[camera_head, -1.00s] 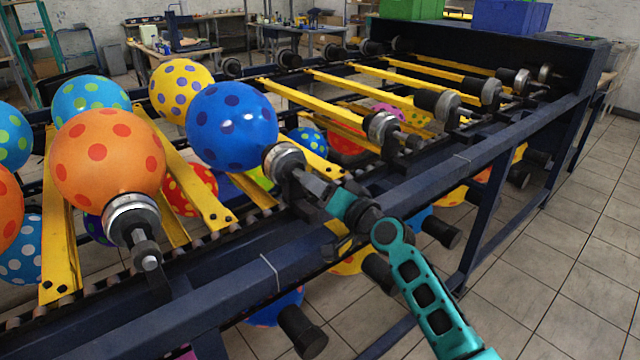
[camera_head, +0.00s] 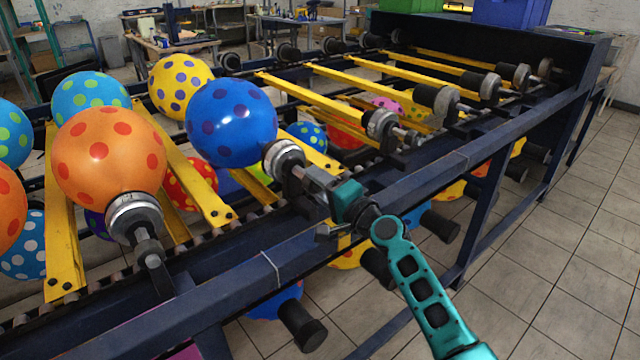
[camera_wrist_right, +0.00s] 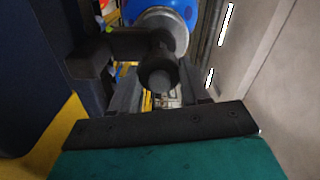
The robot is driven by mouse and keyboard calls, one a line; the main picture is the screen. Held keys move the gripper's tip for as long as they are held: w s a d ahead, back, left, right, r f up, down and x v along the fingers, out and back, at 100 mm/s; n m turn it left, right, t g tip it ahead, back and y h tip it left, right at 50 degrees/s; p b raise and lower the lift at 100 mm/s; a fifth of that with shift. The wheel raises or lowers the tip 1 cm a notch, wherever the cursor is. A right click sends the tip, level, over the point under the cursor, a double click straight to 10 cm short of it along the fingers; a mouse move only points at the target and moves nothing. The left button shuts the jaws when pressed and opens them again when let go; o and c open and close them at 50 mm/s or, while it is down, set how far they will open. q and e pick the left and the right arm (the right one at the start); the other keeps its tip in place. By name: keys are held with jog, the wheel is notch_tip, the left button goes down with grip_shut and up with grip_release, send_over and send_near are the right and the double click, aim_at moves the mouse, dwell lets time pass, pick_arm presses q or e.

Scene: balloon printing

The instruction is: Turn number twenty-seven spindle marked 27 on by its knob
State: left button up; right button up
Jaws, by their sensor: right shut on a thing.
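The blue balloon with dark dots (camera_head: 231,121) sits on a spindle whose silver collar (camera_head: 284,160) faces me. The spindle's dark end and knob reach toward my right gripper (camera_head: 312,190), the teal-and-grey one coming in from the lower right. In the right wrist view the dark round knob (camera_wrist_right: 158,76) lies between the two fingers, below the silver collar (camera_wrist_right: 163,28), and the gripper is shut on it. No number 27 is legible on the spindle. My left gripper is out of view.
An orange balloon with red dots (camera_head: 108,157) is on the neighbouring spindle at left. Empty spindles (camera_head: 380,124) line the rack to the right. The dark front rail (camera_head: 420,175) runs just under my right gripper. Tiled floor (camera_head: 570,240) is open at right.

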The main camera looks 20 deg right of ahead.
jog(key=shift+w+d+r, duration=0.1)
jog(key=shift+r, duration=0.1)
jog(key=o, duration=1.1)
jog(key=shift+f, duration=0.15)
jog(key=shift+c, duration=0.2)
jog(key=shift+s, duration=0.4)
jog(key=v, duration=1.2)
jog(key=shift+d, duration=0.1)
